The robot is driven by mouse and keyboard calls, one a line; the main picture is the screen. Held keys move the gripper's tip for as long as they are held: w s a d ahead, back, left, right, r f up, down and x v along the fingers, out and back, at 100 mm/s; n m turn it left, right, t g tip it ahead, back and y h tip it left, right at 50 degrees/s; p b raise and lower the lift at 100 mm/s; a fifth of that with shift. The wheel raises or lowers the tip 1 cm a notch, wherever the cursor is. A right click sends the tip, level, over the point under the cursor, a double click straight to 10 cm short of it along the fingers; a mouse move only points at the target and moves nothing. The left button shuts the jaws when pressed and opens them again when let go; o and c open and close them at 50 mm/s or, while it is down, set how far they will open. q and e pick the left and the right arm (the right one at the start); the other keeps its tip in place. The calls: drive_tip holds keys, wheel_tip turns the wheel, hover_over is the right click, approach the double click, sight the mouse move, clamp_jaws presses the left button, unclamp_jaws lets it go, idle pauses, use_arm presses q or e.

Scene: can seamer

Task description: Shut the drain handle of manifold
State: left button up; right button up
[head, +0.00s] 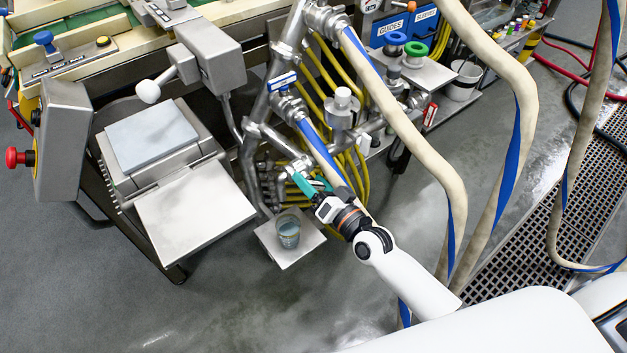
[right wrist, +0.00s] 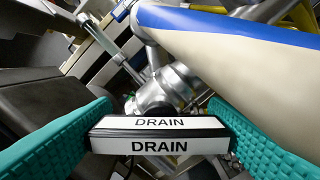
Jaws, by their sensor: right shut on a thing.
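The drain handle (right wrist: 158,147) is a black and white block with "DRAIN" printed on two faces, seen close up in the right wrist view. My right gripper (head: 308,186) is at the lower part of the steel pipe manifold (head: 247,160), with teal fingers. In the wrist view these fingers press on both ends of the handle. A steel valve body (right wrist: 165,88) lies just behind the handle. In the head view the handle is mostly hidden by the fingers. My left gripper is not in view.
A beige and blue hose (head: 405,105) passes close beside my right gripper. A cup of liquid (head: 288,232) stands on a small metal plate (head: 285,258) below it. A blue-handled valve (head: 282,81) is higher on the manifold. Yellow hoses (head: 325,75) run behind.

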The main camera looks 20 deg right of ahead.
drive_tip(key=shift+m, duration=0.3)
drive_tip(key=o, duration=1)
drive_tip(key=v, duration=1.2)
